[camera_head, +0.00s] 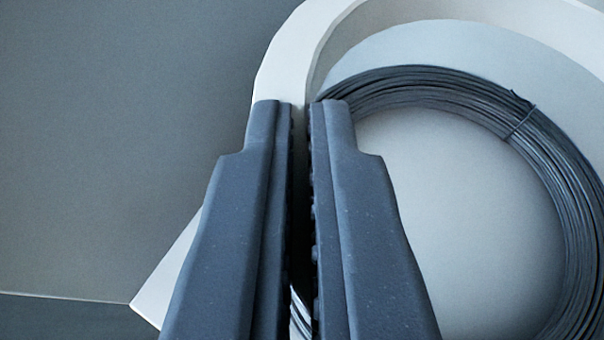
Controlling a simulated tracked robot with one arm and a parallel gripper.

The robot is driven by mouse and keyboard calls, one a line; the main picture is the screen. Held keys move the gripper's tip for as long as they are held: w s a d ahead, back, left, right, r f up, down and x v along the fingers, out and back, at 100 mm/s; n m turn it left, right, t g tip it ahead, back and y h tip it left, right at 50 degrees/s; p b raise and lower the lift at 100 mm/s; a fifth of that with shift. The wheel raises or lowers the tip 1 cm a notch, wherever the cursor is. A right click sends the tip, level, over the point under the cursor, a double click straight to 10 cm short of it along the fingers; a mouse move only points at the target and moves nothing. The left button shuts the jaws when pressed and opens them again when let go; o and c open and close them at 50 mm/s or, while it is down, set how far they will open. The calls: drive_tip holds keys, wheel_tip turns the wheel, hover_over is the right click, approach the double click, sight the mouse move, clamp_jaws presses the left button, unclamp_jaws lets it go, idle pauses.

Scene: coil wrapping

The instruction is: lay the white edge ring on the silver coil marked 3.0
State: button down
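A white ring (285,60) with a raised, curved wall arcs across the top of the view, cut off by the top and right edges. My gripper (300,105) is at its left side, with one finger on each side of the ring's wall and only a narrow gap between them; it looks shut on the ring. A dark grey coil of wire (570,165), bound with a thin tie, shows inside the ring's arc. The fingers hide part of the ring and the coil's left side. No 3.0 mark is visible.
A pale flat surface (460,200) shows through the coil's middle and around it. A white, straight-edged corner (160,292) sticks out at lower left. Plain grey floor (120,130) fills the left side and looks clear, with a pale line near the bottom.

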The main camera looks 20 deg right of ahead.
drive_tip(key=shift+f, duration=1.3)
drive_tip(key=shift+f, duration=0.1)
drive_tip(key=shift+f+b, duration=0.35)
drive_tip(key=shift+f, duration=0.2)
drive_tip(key=c, duration=1.6)
unclamp_jaws()
drive_tip(key=shift+c, duration=0.2)
drive_tip(key=shift+r, duration=0.1)
